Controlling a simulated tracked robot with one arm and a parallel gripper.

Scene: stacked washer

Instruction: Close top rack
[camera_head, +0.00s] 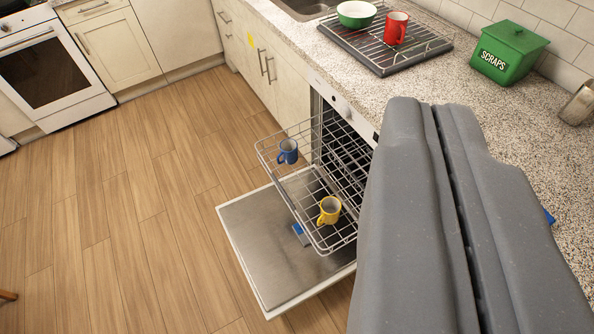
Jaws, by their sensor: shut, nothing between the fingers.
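The top rack (265,153) of the dishwasher is a wire rack, pulled out over the lowered door (245,235). A blue mug (288,151) and a yellow mug (329,210) stand in it. The dishwasher body (343,105) is open under the counter, and the rack's inner part runs into it. My gripper (428,105) fills the right of the view, large and close to the camera. Its two grey fingers lie together with nothing between them.
The speckled counter (470,88) holds a drying rack (385,50) with a green bowl (356,13) and a red mug (396,28), and a green scraps bin (508,52). An oven (45,65) stands at the far left. The wooden floor (120,210) left of the door is clear.

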